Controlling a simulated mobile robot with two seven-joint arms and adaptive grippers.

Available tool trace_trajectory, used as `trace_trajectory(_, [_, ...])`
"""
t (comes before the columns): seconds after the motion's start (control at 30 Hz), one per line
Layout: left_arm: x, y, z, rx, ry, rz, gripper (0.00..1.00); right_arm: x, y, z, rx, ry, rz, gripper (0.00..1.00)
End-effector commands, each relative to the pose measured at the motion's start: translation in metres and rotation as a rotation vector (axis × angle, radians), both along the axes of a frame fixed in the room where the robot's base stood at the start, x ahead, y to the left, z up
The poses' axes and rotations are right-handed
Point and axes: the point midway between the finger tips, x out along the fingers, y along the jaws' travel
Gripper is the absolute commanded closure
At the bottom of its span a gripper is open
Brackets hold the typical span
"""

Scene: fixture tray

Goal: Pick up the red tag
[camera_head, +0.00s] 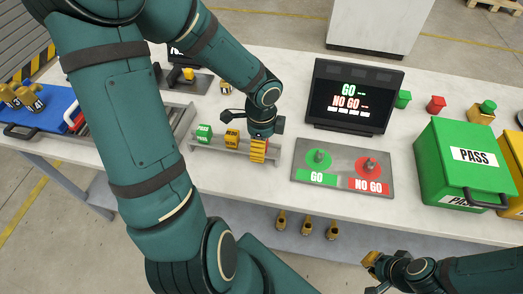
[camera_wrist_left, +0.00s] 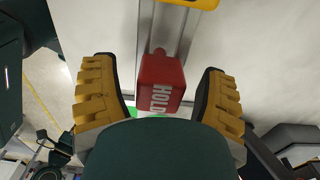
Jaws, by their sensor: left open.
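The red tag (camera_wrist_left: 160,82), a block with white HOLD lettering, stands between the fingers of my left gripper (camera_wrist_left: 158,98) in the left wrist view. The two yellow ridged fingers are apart, with a gap on each side of the tag. In the head view my left gripper (camera_head: 258,151) points down at the right end of a small grey rack (camera_head: 222,152), and its fingers hide most of the tag. My right gripper (camera_head: 371,275) is low at the right, off the front edge of the table, with its fingers apart and empty.
A green PASS tag (camera_head: 204,133) and a yellow tag (camera_head: 232,138) stand left of my left gripper. The GO/NO GO plate (camera_head: 342,182), the screen (camera_head: 353,97) and a green PASS box (camera_head: 465,165) are to the right. A blue tray (camera_head: 62,106) is far left.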

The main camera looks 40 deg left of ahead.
Motion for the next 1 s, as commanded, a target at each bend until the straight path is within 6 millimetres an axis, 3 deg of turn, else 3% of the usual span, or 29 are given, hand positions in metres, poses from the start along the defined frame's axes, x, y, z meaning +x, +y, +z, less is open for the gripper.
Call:
trace_trajectory(0.27, [0.000,0.000,-0.001,0.000,-0.001,0.000,0.29,0.000,0.000,0.000,0.000,0.001,0.000,1.00])
trace_trajectory(0.47, [0.000,0.000,-0.001,0.000,-0.001,0.000,0.99,0.000,0.000,0.000,0.000,0.001,0.000,1.00])
trace_trajectory(0.87, [0.000,0.000,0.000,0.000,0.000,0.000,1.00,0.000,0.000,0.000,0.000,0.001,0.000,1.00])
trace_trajectory(1.0, [0.000,0.000,0.014,0.002,-0.002,0.001,1.00,0.002,0.000,0.007,-0.001,-0.003,-0.003,1.00])
